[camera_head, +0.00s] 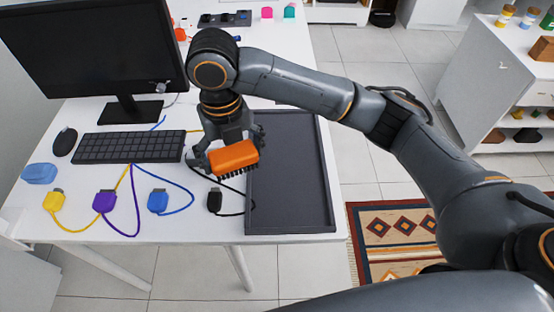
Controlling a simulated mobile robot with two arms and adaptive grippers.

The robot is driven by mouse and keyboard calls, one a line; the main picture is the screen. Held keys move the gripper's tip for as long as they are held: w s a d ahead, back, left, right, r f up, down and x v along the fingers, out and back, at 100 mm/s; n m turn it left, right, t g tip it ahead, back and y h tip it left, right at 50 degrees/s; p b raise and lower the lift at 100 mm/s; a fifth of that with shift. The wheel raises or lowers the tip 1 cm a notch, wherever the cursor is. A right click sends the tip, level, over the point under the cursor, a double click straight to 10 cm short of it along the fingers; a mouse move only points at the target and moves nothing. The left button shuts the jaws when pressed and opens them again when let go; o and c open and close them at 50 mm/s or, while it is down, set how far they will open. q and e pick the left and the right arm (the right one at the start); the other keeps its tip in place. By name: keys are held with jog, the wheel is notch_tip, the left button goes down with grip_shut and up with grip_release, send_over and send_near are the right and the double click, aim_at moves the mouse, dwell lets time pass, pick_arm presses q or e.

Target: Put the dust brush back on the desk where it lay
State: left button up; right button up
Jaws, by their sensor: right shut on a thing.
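The dust brush (233,158) has an orange body and dark bristles facing down. My right gripper (225,155) is shut on it, over the white desk (140,228). The brush is left of the dark tray and right of the keyboard. It looks held above the desk top, but the exact gap under the bristles cannot be told. My left gripper is not in view.
A dark tray (290,212) lies at the desk's right side. A keyboard (128,147), a mouse (64,141) and a monitor (92,45) are at the left. Yellow, purple, blue and black connectors (214,201) with cables lie along the front. A white shelf (475,75) stands at far right.

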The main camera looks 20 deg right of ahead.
jog(key=p, duration=0.2)
send_near(277, 164)
jog(key=s+a+r, duration=0.1)
jog(key=a, duration=0.1)
jog(key=s+a+r, duration=0.1)
jog(key=r, duration=0.1)
jog(key=shift+s+a, duration=0.2)
jog(key=shift+a, duration=0.15)
jog(key=d+f, duration=0.1)
jog(key=w+f, duration=0.1)
jog(key=d+f+p, duration=0.1)
jog(key=f, duration=0.1)
jog(key=shift+w+d+f, duration=0.1)
jog(key=shift+w+d, duration=0.2)
jog(key=shift+w+d+f, duration=0.25)
jog(key=shift+d+f, duration=0.05)
jog(key=shift+f, duration=0.25)
jog(key=f+p, duration=0.2)
jog(key=f, duration=0.1)
jog(key=shift+w+d, duration=0.1)
jog(key=shift+d, duration=0.2)
jog(key=shift+f, duration=0.4)
jog(key=shift+f, duration=0.1)
jog(key=o, duration=0.9)
jog(key=shift+c, duration=0.2)
